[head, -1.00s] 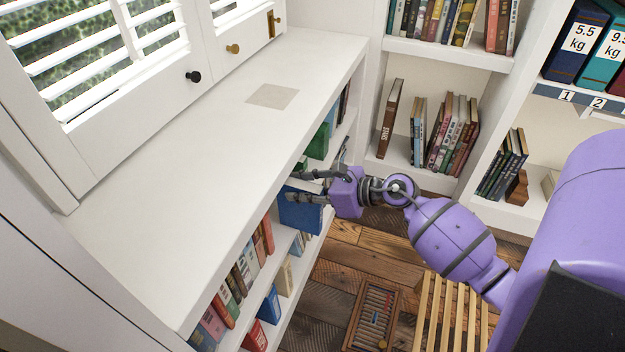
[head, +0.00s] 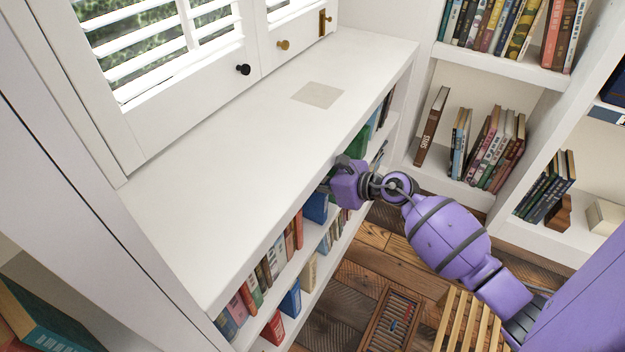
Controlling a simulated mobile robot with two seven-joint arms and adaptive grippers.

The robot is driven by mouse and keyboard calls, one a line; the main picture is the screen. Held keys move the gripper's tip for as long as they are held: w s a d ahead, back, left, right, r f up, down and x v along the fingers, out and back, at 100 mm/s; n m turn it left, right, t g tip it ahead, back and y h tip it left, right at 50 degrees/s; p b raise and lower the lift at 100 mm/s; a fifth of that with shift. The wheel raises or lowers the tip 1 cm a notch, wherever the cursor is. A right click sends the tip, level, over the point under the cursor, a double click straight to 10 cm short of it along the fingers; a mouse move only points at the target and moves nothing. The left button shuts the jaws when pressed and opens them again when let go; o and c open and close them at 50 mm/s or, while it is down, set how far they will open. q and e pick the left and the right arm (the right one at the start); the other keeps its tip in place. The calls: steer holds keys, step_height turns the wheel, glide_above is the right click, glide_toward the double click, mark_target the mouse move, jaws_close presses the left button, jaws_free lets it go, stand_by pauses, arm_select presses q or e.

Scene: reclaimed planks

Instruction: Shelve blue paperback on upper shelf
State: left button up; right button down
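A blue book (head: 315,208), which looks like the blue paperback, is in the upper shelf of the low white bookcase, just under its top. It is partly hidden by the overhanging top and stands to the right of a row of reddish books. My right gripper (head: 338,172) reaches in from the right at the shelf opening, just right of and above the blue book. Its fingers are mostly hidden behind the top's edge and its own purple body, so I cannot see whether they touch the book. My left gripper is out of view.
The white bookcase top (head: 240,150) overhangs the shelf and is bare except for a beige square (head: 318,95). A green book (head: 358,142) stands beyond my gripper. A slatted wooden piece (head: 470,325) and an abacus-like frame (head: 397,320) are at floor level.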

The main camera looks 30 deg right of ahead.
steer(key=shift+f, duration=0.2)
stand_by(0.5)
steer(key=c, duration=1.5)
jaws_free()
steer(key=shift+o, duration=0.5)
steer(key=v, duration=1.2)
